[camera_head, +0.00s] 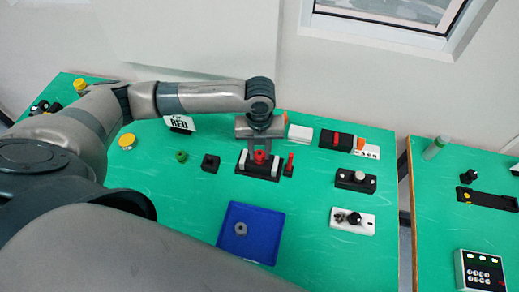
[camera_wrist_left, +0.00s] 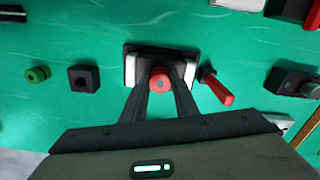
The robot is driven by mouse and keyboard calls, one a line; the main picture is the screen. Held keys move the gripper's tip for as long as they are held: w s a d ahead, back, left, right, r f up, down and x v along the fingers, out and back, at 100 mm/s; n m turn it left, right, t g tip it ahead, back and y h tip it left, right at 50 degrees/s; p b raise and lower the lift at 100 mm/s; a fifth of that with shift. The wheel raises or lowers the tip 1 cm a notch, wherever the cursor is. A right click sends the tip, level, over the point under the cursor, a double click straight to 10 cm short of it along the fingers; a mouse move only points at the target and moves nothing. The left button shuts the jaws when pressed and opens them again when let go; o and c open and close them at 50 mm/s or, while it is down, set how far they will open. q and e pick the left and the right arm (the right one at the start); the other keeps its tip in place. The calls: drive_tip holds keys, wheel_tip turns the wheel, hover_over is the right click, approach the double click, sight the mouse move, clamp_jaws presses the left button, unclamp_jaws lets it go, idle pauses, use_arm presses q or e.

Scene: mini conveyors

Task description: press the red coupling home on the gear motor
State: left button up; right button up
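The red coupling (camera_head: 260,157) stands over a black base with two pale upright blocks (camera_head: 242,162), which I take as the gear motor's holder. In the left wrist view the coupling (camera_wrist_left: 160,79) shows a dark centre, and the pale blocks (camera_wrist_left: 190,72) of the base stand on both sides. My left gripper (camera_head: 261,149) points down over it. Its two dark fingers (camera_wrist_left: 161,84) lie against the coupling's sides, apparently shut on it. The motor body is mostly hidden below, and I cannot tell how deep the coupling sits. My right gripper is out of view.
A red-handled tool (camera_wrist_left: 217,88) stands close right of the base. A small black block (camera_head: 210,162) and green ring (camera_head: 181,156) lie to its left. A blue tray (camera_head: 233,250) with a grey ring is in front. Black and white devices (camera_head: 355,181) stand to the right.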

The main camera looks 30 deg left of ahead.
sight(259, 154)
use_arm(q)
drive_tip(key=o, duration=0.4)
drive_tip(key=shift+r+b, duration=0.35)
drive_tip(key=shift+r, duration=0.45)
drive_tip(key=shift+r+b, duration=1.9)
drive_tip(key=shift+r, duration=6.05)
drive_tip(key=shift+f, duration=0.1)
